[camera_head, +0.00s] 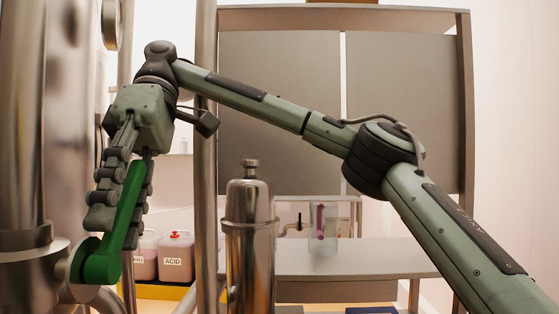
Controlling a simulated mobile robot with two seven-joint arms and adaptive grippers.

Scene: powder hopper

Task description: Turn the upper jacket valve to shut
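The upper jacket valve (91,262) is at the lower left, on the side of the big steel vessel. Its green lever handle (128,212) rises from the pivot, tilted a little to the right. My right gripper (115,230) comes down from above with one finger on each side of the handle. The fingers look closed on it, with the handle's lower end and pivot showing below them. My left gripper is not in view.
The steel vessel (55,120) fills the left edge. A steel post (205,180) and a shiny metal canister (250,245) stand right of the valve. Jugs, one labelled ACID (174,256), sit behind. A grey bench (350,258) is at the back.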

